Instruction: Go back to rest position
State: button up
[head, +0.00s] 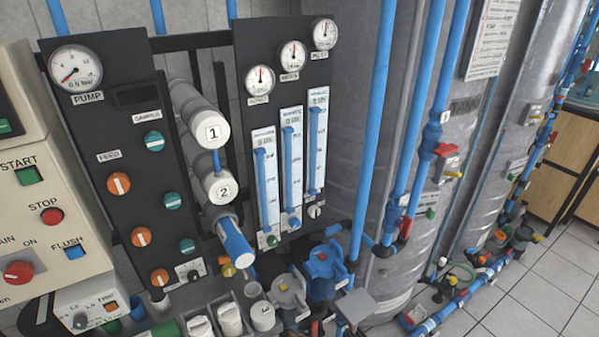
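My gripper is not in view, and no part of my arm can be made out for sure. The osmosis rack stands in front of me. Its left black panel (108,125) carries a round pump gauge (75,68) and several orange and teal knobs. White capped tubes marked 1 (212,132) and 2 (220,187) stick out between the panels. A blue tube with a white end (236,248) sits below them. The right black panel (262,42) holds three small gauges and three upright blue flow meters (291,160).
A beige control box (22,165) with start, stop and flush buttons is at the left. Numbered white caps (229,320) and blue valve parts (325,268) crowd the bottom middle. Blue pipes run past grey tanks (462,150). Tiled floor (545,285) shows clear at the lower right.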

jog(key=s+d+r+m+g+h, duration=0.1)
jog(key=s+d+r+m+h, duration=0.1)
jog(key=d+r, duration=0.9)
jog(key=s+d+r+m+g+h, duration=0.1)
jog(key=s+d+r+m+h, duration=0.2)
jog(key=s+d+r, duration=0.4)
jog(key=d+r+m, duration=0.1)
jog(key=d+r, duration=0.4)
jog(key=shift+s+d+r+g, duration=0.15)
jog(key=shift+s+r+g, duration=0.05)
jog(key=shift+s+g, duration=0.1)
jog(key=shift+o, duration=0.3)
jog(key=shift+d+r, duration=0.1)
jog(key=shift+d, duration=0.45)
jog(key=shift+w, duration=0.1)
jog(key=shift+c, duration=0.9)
